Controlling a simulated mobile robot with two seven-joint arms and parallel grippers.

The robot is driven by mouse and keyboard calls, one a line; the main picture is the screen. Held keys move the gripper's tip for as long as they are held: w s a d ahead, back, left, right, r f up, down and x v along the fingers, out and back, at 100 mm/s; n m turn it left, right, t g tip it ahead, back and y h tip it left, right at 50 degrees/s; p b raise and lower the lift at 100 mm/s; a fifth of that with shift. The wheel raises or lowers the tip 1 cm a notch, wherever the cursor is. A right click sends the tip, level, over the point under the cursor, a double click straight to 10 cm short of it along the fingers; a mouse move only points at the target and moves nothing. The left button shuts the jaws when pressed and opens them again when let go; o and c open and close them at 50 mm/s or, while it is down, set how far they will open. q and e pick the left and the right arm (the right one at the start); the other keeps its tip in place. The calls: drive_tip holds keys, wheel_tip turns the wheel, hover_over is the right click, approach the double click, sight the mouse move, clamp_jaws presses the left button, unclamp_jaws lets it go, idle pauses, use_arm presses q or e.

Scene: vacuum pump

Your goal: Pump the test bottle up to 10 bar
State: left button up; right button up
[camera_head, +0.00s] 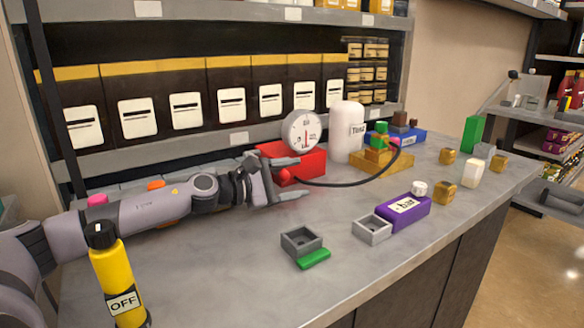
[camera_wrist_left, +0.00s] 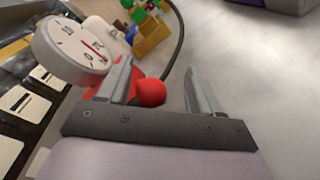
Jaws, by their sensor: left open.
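The red pump (camera_head: 312,160) stands on the counter in front of the shelf, with a round white gauge (camera_head: 302,131) above it. The gauge has a red needle, also seen in the left wrist view (camera_wrist_left: 72,48); I cannot read its value surely. The white test bottle (camera_head: 346,135) stands upright just right of the pump. A black hose (camera_head: 345,184) curves over the counter from near the pump. My left gripper (camera_head: 301,177) is open at the pump's front. In the left wrist view, a rounded red knob (camera_wrist_left: 151,93) lies between or just below its open fingers. My right gripper is out of view.
A yellow cylinder marked OFF (camera_head: 118,282) stands at the front left. Several coloured blocks crowd the right.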

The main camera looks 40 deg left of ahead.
use_arm(q)
wheel_tip(320, 180, up, 20)
drive_tip(key=p, duration=1)
drive_tip(key=shift+p, duration=0.35)
